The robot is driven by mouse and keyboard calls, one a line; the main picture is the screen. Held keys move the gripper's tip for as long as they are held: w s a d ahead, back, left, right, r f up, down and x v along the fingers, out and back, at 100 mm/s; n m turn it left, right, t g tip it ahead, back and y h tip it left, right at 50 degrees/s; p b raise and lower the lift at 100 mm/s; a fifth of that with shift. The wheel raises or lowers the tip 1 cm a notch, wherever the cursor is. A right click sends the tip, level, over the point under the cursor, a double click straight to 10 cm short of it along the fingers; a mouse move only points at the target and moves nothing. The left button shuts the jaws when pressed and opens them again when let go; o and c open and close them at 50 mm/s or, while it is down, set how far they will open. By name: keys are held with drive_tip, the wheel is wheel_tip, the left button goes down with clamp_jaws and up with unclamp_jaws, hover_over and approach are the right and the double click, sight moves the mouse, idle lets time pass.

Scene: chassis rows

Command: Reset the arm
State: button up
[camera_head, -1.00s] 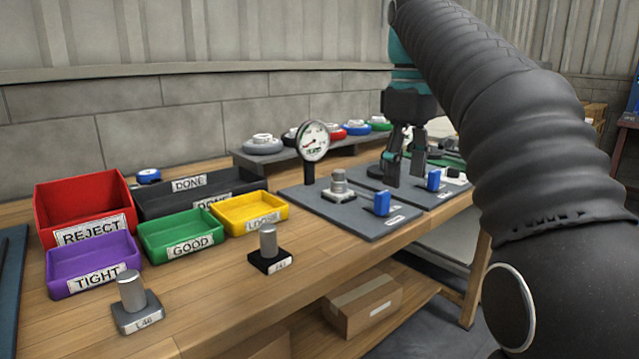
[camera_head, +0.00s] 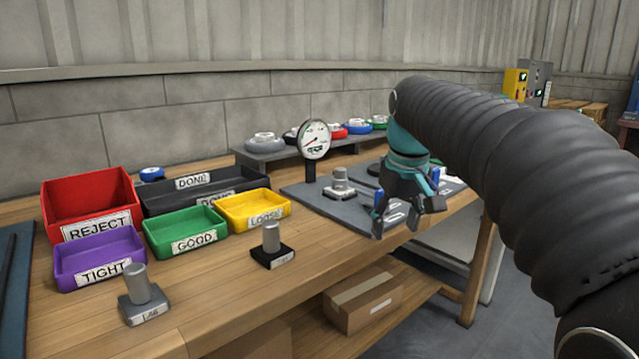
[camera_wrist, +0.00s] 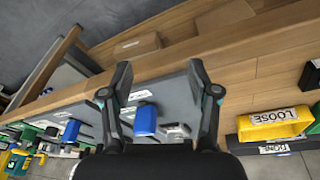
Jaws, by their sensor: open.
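My gripper (camera_head: 408,208) hangs in front of the grey fixture plates at the right part of the bench in the head view. Its fingers are apart with nothing between them. In the wrist view the open fingers (camera_wrist: 165,85) reach over the edge of a grey plate (camera_wrist: 172,92). A blue block (camera_wrist: 145,119) on that plate shows between and beyond them. My arm comes in from the right, bent down toward the bench.
A dial gauge (camera_head: 315,140) stands left of my gripper. Red (camera_head: 90,200), purple, green and yellow (camera_head: 253,211) bins sit at the left. Two metal cylinders on bases (camera_head: 271,240) stand near the front edge. A cardboard box (camera_head: 362,300) lies on the shelf below.

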drive_tip(key=s+d+f+m+t, duration=0.1)
drive_tip(key=s+f, duration=0.6)
drive_tip(key=s, duration=0.5)
drive_tip(key=s+d+f+m+t, duration=0.1)
drive_tip(key=s+f+m+t, duration=0.1)
drive_tip(key=s+f, duration=0.6)
drive_tip(key=shift+s+f, duration=0.25)
drive_tip(key=shift+s, duration=1.7)
